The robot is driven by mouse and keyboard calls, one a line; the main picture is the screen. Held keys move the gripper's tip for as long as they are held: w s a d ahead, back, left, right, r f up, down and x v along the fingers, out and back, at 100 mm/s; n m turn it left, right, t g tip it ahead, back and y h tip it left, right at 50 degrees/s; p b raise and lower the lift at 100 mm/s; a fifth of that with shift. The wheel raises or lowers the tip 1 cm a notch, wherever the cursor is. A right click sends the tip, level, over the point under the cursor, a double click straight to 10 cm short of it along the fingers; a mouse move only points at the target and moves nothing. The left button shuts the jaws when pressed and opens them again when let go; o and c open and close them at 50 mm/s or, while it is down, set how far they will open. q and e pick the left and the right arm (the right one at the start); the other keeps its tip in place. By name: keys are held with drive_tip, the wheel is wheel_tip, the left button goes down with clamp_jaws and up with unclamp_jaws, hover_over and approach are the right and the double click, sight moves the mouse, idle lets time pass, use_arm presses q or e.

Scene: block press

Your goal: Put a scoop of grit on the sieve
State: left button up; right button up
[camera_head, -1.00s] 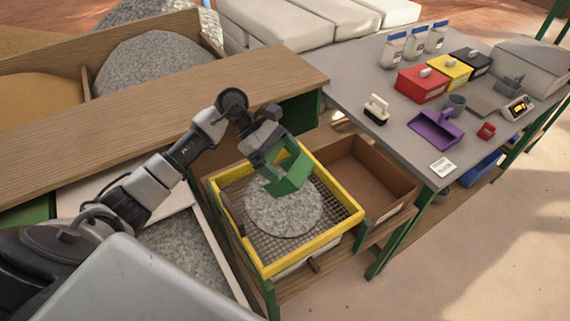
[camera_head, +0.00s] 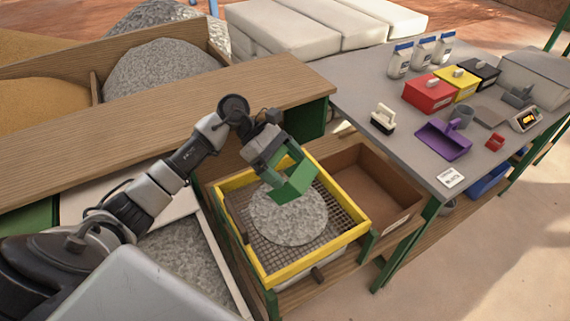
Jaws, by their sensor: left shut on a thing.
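The sieve (camera_head: 333,249) is a yellow frame with a dark mesh, sitting on a wooden stand. A round heap of grey grit (camera_head: 288,221) lies on the mesh. My left gripper (camera_head: 273,165) is shut on a green scoop (camera_head: 294,182) and holds it over the far part of the sieve. The scoop is tipped; its inside is mostly hidden, so I cannot tell whether grit is in it. A large grey grit pile (camera_head: 160,66) lies in the wooden bin at the back left. My right gripper is not in view.
A brown wooden box (camera_head: 375,190) stands right of the sieve. The grey table (camera_head: 400,130) holds a brush (camera_head: 383,118), a purple dustpan (camera_head: 443,139), coloured boxes, bottles and a scale (camera_head: 526,118). A wooden board (camera_head: 130,120) runs behind my arm. More grit (camera_head: 185,262) lies left of the sieve.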

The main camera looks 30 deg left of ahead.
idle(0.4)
use_arm(q)
wheel_tip(320, 180, up, 5)
drive_tip(key=y+p, duration=0.4)
drive_tip(key=y, duration=0.6)
drive_tip(key=shift+y+p, duration=0.4)
drive_tip(key=shift+s, duration=0.1)
